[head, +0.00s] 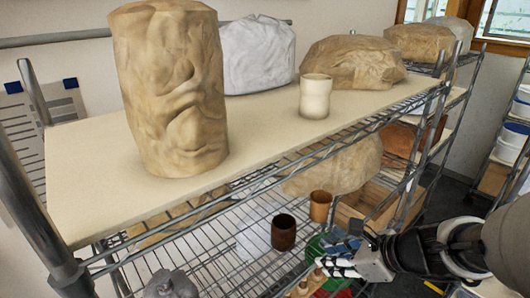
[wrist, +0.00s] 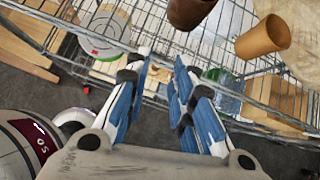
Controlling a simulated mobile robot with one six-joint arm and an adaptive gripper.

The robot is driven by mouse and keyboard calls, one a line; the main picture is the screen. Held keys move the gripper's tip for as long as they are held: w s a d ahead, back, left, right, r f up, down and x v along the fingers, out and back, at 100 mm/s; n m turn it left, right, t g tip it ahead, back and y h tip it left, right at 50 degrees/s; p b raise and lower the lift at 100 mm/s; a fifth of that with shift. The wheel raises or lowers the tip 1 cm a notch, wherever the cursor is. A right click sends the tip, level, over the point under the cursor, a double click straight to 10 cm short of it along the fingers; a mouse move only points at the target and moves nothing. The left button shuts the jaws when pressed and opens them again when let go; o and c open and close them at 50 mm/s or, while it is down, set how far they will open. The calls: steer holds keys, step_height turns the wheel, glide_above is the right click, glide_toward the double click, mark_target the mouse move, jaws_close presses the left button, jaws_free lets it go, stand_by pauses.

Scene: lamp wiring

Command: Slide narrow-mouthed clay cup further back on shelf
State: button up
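Three plain cups are in view. A cream cup (head: 315,97) stands upright on the top board. A dark brown cup (head: 283,233) and an orange-brown cup (head: 320,207) stand on the wire shelf below; I cannot tell for sure which is the narrow-mouthed clay cup. In the wrist view the dark brown cup (wrist: 190,10) is cut off by the top edge, and the orange-brown cup (wrist: 263,38) is at upper right. My gripper (head: 336,256) is at the front of the lower shelf, apart from both cups. Its blue-padded fingers (wrist: 160,65) are spread with nothing held.
The top board (head: 265,126) carries a tall wrapped clay block (head: 170,90), a white bag (head: 258,55) and a brown wrapped lump (head: 352,62). Wire shelf edges and posts (head: 425,130) surround the lower level. A wrapped lump (head: 340,168) sits behind the lower cups.

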mark_target(276, 224)
steer(key=shift+w+d+r+m, duration=0.2)
steer(key=shift+w+d+m, duration=0.5)
steer(key=shift+d+m, duration=0.2)
steer(key=shift+c, duration=0.6)
steer(key=shift+f+t, duration=0.1)
steer(key=shift+t, duration=0.2)
steer(key=shift+c, duration=0.6)
steer(key=shift+a+f, duration=0.25)
steer(key=shift+a, duration=0.05)
steer(key=shift+c, duration=0.8)
steer(key=b+x, duration=0.2)
steer(key=x, duration=0.6)
steer(key=shift+w+f, duration=0.15)
steer(key=shift+f, duration=0.05)
jaws_close()
steer(key=w+a, duration=0.2)
steer(key=w, duration=0.1)
steer(key=shift+f, duration=0.1)
steer(key=shift+w+a, duration=0.35)
steer(key=w+a, duration=0.2)
steer(key=w+a+p, duration=0.1)
steer(key=w+a, duration=0.1)
steer(key=w, duration=0.1)
steer(key=w+a, duration=0.2)
steer(key=w, duration=0.1)
steer(key=shift+w+a, duration=0.1)
steer(key=shift+w, duration=0.15)
